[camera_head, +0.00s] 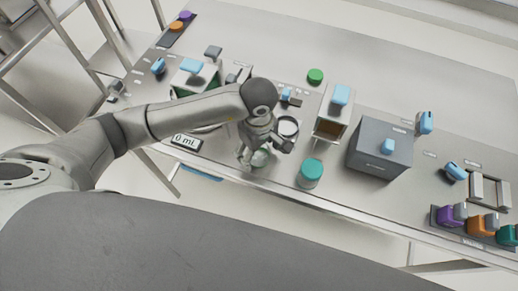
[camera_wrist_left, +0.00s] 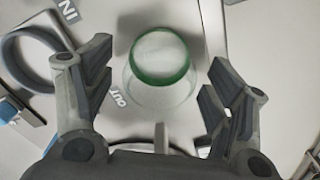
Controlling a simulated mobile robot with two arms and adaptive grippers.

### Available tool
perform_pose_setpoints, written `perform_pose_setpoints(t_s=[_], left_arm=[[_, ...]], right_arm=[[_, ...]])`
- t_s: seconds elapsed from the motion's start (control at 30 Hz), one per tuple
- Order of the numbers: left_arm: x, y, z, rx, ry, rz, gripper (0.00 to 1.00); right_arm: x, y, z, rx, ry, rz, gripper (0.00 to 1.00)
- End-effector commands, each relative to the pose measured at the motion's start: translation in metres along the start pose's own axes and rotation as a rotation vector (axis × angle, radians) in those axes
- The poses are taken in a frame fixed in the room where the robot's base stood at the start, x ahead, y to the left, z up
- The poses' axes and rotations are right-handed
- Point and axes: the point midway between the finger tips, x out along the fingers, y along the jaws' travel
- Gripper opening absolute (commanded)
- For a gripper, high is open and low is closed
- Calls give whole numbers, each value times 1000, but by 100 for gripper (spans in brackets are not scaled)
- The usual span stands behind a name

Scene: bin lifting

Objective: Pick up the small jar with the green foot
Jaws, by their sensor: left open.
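The small clear jar with a green ring (camera_wrist_left: 160,88) lies ahead of and between the fingers of my left gripper (camera_wrist_left: 158,72) in the left wrist view. The fingers are spread, with a gap on each side of the jar, and I see no contact. In the head view, the jar (camera_head: 262,158) is near the table's front edge, partly hidden by my left gripper (camera_head: 257,154). My right gripper is not in view.
A grey ring (camera_wrist_left: 28,58) sits left of the jar in the wrist view. A teal-lidded jar (camera_head: 311,172) stands to the right in the head view, near a grey box (camera_head: 366,162). A "0 mL" display (camera_head: 186,142) is to the left.

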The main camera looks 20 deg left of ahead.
Motion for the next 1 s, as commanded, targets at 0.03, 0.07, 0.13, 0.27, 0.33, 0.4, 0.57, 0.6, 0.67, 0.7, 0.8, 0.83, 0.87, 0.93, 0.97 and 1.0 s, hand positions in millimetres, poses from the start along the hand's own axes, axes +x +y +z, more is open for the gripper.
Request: perform_pose_setpoints(t_s=[0.03,0.07,0.13,0.27,0.33,0.4,0.57,0.6,0.67,0.7,0.8,0.83,0.87,0.93,0.97,1.0], left_arm=[[1,0,0,0,0,0,77],[2,0,0,0,1,1,77],[2,0,0,0,1,1,77],[2,0,0,0,1,1,72],[2,0,0,0,0,1,63],[2,0,0,0,0,1,54],[1,0,0,-1,0,1,33],[1,0,0,-1,0,2,28],[1,1,0,-1,0,2,26],[1,1,0,-1,0,2,26],[1,1,0,-1,0,2,26],[1,1,0,-1,0,2,26],[0,1,0,-1,0,2,26],[-2,1,0,-1,1,2,26],[-4,1,0,-1,1,2,26],[-6,1,0,-1,1,3,26]], right_arm=[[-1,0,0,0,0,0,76],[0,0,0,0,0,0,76],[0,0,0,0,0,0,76],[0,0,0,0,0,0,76],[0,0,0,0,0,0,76],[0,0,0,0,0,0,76],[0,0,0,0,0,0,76],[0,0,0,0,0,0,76],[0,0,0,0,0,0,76],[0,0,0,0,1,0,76],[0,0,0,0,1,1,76],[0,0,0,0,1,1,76],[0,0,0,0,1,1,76],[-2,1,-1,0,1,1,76],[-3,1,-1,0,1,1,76],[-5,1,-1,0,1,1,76]])
